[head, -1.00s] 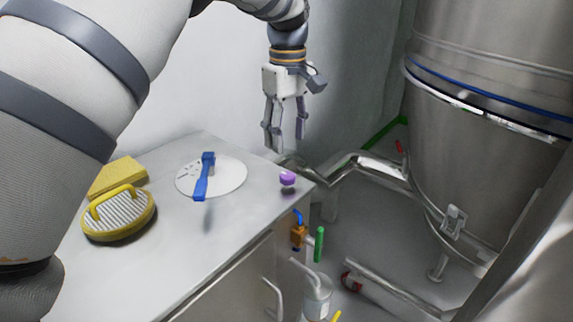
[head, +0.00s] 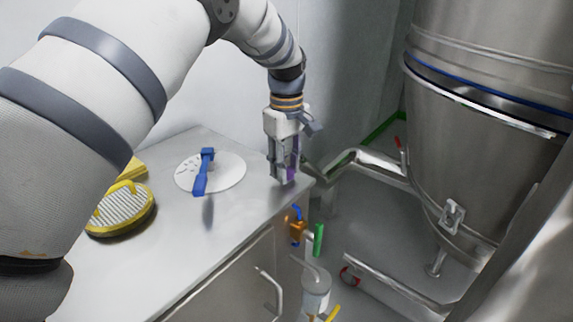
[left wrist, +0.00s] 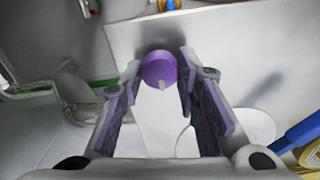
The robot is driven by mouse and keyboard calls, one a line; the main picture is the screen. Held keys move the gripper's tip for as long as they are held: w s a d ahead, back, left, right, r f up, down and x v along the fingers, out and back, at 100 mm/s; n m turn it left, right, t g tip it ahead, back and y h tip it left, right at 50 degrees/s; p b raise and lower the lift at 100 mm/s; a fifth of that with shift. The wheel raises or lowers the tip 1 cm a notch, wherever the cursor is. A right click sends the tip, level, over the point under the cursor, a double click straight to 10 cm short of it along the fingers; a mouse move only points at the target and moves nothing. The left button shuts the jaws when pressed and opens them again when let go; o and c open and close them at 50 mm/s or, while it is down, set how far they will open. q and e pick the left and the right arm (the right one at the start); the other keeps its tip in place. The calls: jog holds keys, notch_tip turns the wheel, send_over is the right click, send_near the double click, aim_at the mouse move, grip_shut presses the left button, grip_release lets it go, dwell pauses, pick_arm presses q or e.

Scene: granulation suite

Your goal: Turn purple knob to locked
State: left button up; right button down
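The purple knob (left wrist: 159,70) is a round cap with a small pale mark at its lower edge in the left wrist view. It sits on the metal cabinet top (head: 232,215), near the corner. My left gripper (left wrist: 160,64) is open, with one finger on each side of the knob and narrow gaps showing. In the head view my left gripper (head: 284,178) points down at that corner and mostly hides the knob. The finger pads are also purple, so the two are hard to tell apart there. My right gripper is not in view.
A white disc (head: 230,172) with a blue-handled tool (head: 203,172) lies left of the gripper. A yellow-rimmed round sieve (head: 122,210) is further left. Right of the cabinet are an orange valve (head: 297,230), pipes and a large steel vessel (head: 480,110).

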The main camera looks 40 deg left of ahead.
pick_arm(q)
jog(key=shift+m, duration=0.4)
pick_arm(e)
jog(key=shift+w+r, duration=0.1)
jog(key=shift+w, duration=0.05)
pick_arm(q)
jog(key=m+p, duration=0.1)
jog(key=m, duration=0.2)
jog(key=shift+r, duration=0.1)
jog(key=m, duration=0.4)
jog(key=shift+m, duration=0.3)
jog(key=m, duration=0.4)
jog(key=shift+m+p, duration=0.3)
jog(key=m, duration=0.4)
jog(key=shift+m, duration=0.4)
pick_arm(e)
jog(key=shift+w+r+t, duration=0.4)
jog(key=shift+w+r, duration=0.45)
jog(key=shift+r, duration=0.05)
pick_arm(q)
jog(key=o, duration=1.2)
